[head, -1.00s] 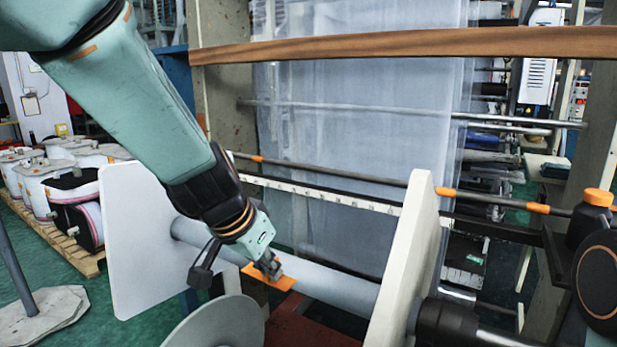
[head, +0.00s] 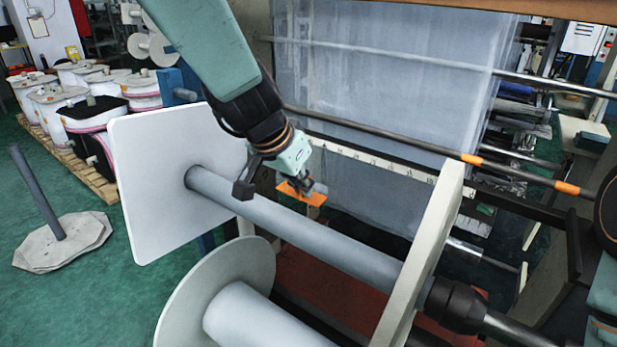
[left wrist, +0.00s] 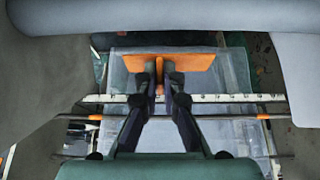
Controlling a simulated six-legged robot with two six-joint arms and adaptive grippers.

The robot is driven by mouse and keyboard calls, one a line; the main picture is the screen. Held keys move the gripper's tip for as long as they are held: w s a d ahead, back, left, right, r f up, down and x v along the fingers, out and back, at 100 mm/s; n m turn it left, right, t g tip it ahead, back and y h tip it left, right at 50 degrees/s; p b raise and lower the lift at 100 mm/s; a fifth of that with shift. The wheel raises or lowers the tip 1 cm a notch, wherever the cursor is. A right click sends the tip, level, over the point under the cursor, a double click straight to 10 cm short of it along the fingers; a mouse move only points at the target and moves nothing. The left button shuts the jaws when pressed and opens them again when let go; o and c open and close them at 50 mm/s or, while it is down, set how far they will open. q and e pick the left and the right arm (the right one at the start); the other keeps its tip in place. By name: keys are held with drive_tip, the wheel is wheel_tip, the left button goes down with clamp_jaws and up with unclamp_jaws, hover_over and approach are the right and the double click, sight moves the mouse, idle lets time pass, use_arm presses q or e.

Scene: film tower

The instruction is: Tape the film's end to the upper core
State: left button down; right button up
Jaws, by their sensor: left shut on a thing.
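My left gripper (head: 308,188) is shut on a flat orange piece of tape (head: 290,194), just above the far edge of the upper core. In the left wrist view the tape (left wrist: 195,63) sticks out sideways from between the fingertips (left wrist: 160,76). The upper core (head: 340,246) is a smooth grey cylinder between a white left plate (head: 165,215) and a cream right plate (head: 428,250). The translucent film (head: 370,95) hangs behind the core. Its lower end is partly hidden, and I cannot tell whether it touches the core. My right gripper is out of view.
A lower grey roll (head: 255,322) with a round flange (head: 232,265) lies in front, below the upper core. Metal bars (head: 400,142) and a white strip (head: 365,158) cross near the film. Wrapped rolls (head: 65,110) stand on a pallet at left. Green floor (head: 80,295) is open at lower left.

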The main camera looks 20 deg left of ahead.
sight(315, 201)
use_arm(q)
drive_tip(key=shift+s+f, duration=0.15)
drive_tip(key=shift+f, duration=0.5)
drive_tip(key=d+f+b, duration=0.1)
drive_tip(key=d+b, duration=0.1)
drive_tip(key=shift+d+f, duration=0.35)
drive_tip(key=shift+d, duration=0.05)
drive_tip(key=shift+d+f+b, duration=0.1)
drive_tip(key=shift+f+b, duration=0.25)
drive_tip(key=a+f, duration=0.1)
drive_tip(key=a+f+b, duration=0.1)
drive_tip(key=shift+a+f, duration=0.1)
drive_tip(key=shift+a, duration=0.2)
drive_tip(key=shift+d, duration=1.1)
drive_tip(key=shift+a, duration=0.95)
drive_tip(key=shift+d+b, duration=0.3)
drive_tip(key=shift+d, duration=0.5)
drive_tip(key=shift+a+f, duration=0.25)
drive_tip(key=shift+a, duration=0.4)
drive_tip(key=shift+d+b, duration=0.35)
drive_tip(key=shift+d, duration=0.2)
drive_tip(key=shift+a+f, duration=0.3)
drive_tip(key=shift+a, duration=0.15)
drive_tip(key=shift+d+b, duration=0.3)
drive_tip(key=shift+d, duration=0.05)
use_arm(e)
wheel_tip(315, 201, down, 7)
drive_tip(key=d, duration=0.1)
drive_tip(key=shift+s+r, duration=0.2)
